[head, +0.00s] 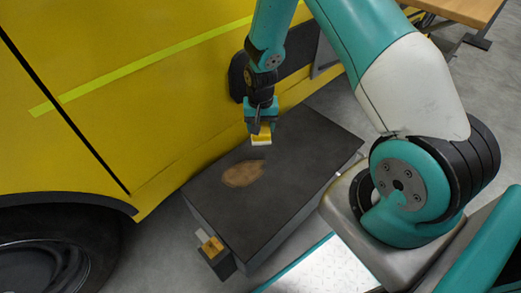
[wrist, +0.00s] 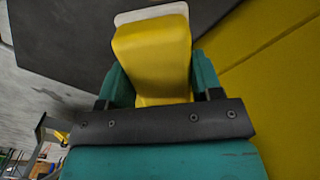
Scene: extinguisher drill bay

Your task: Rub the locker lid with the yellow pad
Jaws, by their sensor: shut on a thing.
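The locker lid (head: 290,150) is a dark grey flat top on a low box beside the yellow vehicle. A brown patch (head: 243,173) lies on the lid left of its middle. My gripper (head: 261,130) is shut on the yellow pad (head: 261,138), which has a pale underside. In the head view the pad hangs over the back part of the lid, behind and right of the patch, and seems a little above it. In the wrist view the yellow pad (wrist: 152,55) sits between the teal fingers, with the dark lid (wrist: 70,40) beyond.
The yellow vehicle (head: 130,80) stands close along the lid's back left side. A small dark holder with a yellow-orange block (head: 212,246) is at the lid's near left end. A wooden table (head: 465,10) is at the far right. The rest of the lid is clear.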

